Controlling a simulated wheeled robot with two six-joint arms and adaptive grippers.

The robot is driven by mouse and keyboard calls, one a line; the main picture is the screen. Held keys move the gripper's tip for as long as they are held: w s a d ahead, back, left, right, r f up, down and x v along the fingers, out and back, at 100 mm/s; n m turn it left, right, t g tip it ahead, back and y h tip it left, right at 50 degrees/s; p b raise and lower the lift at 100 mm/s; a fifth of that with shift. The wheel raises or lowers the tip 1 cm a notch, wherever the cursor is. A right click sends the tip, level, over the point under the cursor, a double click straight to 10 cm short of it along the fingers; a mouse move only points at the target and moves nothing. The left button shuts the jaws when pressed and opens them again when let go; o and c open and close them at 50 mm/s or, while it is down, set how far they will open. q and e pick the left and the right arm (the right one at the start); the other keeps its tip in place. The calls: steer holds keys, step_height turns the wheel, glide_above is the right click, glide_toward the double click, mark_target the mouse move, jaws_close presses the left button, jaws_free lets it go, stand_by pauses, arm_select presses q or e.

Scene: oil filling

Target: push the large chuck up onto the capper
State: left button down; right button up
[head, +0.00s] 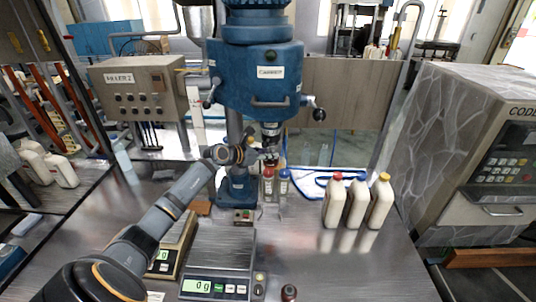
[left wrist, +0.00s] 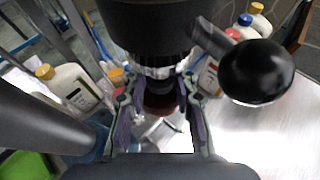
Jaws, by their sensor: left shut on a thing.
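The blue capper (head: 255,75) stands at the middle of the steel table, with its spindle pointing down. In the left wrist view its dark head (left wrist: 150,25) hangs at the top, ending in a silvery ring. My left gripper (head: 268,157) is right under the spindle; it also shows in the left wrist view (left wrist: 160,115). Its fingers are shut on the large chuck (left wrist: 160,100), a dark round piece with a reddish lower part, close below the silvery ring. Whether the chuck touches the spindle is hard to tell. My right gripper is not in view.
Several white bottles (head: 356,205) stand to the right. Two scales (head: 222,245) are at the front left, with a small dark-and-red piece (head: 289,292) nearby. The front right table is clear.

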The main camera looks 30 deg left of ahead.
arm_select(q)
steer(key=shift+r+p, duration=0.3)
steer(key=shift+r, duration=0.4)
stand_by(1.1)
steer(key=c, duration=1)
jaws_free()
steer(key=shift+f, duration=0.1)
steer(key=shift+o, duration=0.2)
steer(key=v, duration=0.7)
steer(key=shift+s, duration=0.2)
